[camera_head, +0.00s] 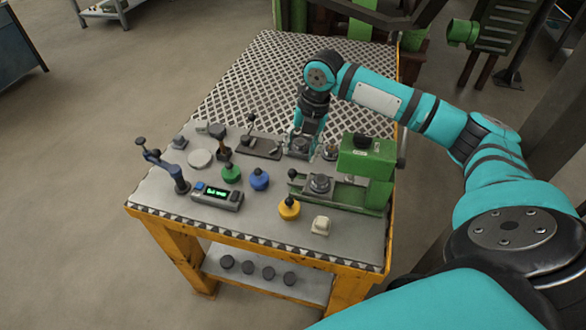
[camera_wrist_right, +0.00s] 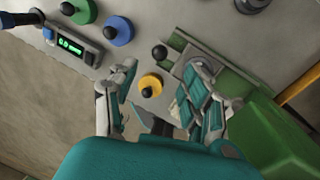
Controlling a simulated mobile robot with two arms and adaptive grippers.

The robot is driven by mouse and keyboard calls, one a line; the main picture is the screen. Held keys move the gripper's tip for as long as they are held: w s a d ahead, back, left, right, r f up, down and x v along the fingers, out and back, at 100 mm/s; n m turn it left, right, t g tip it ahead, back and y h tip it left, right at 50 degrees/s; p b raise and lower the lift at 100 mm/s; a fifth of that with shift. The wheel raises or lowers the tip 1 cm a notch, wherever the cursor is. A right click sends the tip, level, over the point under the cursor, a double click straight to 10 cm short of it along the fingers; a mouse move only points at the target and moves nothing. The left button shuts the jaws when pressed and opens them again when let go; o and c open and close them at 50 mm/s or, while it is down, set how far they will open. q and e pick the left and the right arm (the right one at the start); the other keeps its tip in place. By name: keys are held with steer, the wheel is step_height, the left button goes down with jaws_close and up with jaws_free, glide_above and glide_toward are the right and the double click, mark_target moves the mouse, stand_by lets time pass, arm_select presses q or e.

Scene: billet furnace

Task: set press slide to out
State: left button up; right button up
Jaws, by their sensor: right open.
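The green press (camera_head: 372,158) stands at the right edge of the table. Its low green bed runs left from under the head and bears the grey slide (camera_head: 320,184), a plate with a round disc and a black knob (camera_head: 292,173) at its left end. The disc lies to the left of the press head. In the wrist view, the slide (camera_wrist_right: 187,58) is partly covered by a finger, and its black knob (camera_wrist_right: 160,52) shows between the fingertips. My right gripper (camera_head: 306,150) is open and empty, behind the slide in the head view; it also shows in the wrist view (camera_wrist_right: 167,72). My left gripper is out of view.
Yellow (camera_head: 289,209), blue (camera_head: 259,180) and green (camera_head: 231,174) knobs stand left of the press. A green-lit display box (camera_head: 216,196) and a lever post (camera_head: 165,168) are further left. A cream switch (camera_head: 320,225) is in front. The rear tread-plate (camera_head: 270,75) is mostly clear.

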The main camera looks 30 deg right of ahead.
mark_target(293, 170)
steer(key=f, duration=0.2)
steer(key=a+f, duration=0.1)
steer(key=f, duration=0.2)
steer(key=w+f, duration=0.1)
steer(key=f, duration=0.2)
steer(key=shift+a+f, duration=0.15)
steer(key=shift+f, duration=0.1)
jaws_close()
